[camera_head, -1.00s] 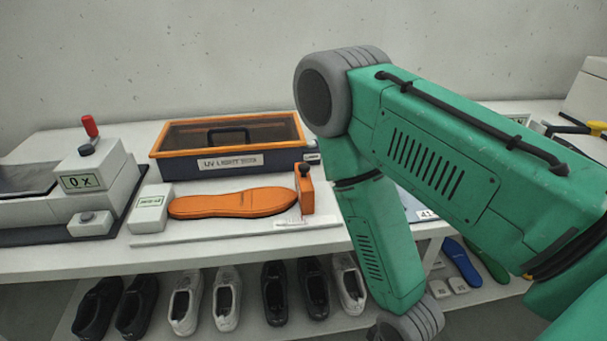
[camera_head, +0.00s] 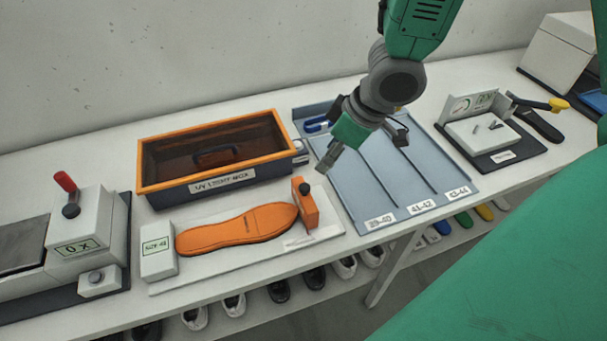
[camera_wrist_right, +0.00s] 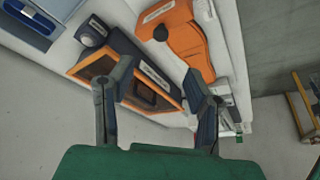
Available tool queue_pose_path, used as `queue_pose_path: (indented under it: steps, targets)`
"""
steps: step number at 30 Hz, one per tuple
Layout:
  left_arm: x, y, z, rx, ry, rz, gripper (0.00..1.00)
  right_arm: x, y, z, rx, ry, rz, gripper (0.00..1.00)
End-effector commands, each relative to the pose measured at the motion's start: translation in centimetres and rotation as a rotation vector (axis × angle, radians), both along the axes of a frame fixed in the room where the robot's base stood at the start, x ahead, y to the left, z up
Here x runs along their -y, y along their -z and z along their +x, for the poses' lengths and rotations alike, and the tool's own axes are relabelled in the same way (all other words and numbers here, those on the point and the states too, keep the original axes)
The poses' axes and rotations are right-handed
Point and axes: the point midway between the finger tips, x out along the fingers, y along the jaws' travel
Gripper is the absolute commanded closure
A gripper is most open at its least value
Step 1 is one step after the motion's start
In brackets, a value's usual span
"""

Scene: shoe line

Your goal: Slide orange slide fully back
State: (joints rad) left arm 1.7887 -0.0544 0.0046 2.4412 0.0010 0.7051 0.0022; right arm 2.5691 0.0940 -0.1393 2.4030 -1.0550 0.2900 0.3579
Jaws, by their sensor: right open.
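The orange slide (camera_head: 306,207) is an upright block with a dark knob, on a white measuring board (camera_head: 328,228). It stands at the right, toe end of an orange insole (camera_head: 230,231), touching or very near it. At the insole's other end is a white block (camera_head: 158,250) with a green size label. My right gripper (camera_head: 362,153) is open and empty, above the blue-grey tray, up and to the right of the slide. In the right wrist view the slide (camera_wrist_right: 178,22) lies beyond the open fingers (camera_wrist_right: 157,72), apart from them. My left gripper is not in view.
A UV box (camera_head: 218,186) with an orange rim stands behind the board. A blue-grey divided tray (camera_head: 350,200) lies to its right, and a scale-like device (camera_head: 480,134) beyond. A white machine with a red lever (camera_head: 78,225) stands at left. Shoes sit on the lower shelf.

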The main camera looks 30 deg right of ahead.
Motion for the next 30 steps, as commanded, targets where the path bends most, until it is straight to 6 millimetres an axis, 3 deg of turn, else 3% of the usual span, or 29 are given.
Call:
queue_pose_path:
  steps: [9, 15, 21, 30]
  targets:
    - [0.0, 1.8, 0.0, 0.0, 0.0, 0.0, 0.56, -1.5, 6.6, 2.2, -0.006, -0.004, -0.004, 0.56]
    - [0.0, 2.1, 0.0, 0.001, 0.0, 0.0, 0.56, -2.3, 9.7, 3.3, -0.003, -0.004, -0.003, 0.56]
    - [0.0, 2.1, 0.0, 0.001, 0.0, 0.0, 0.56, -2.6, 11.3, 3.9, 0.0, -0.002, -0.001, 0.56]
    - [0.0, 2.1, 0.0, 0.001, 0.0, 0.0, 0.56, -2.6, 11.6, 4.1, 0.001, -0.001, 0.001, 0.56]
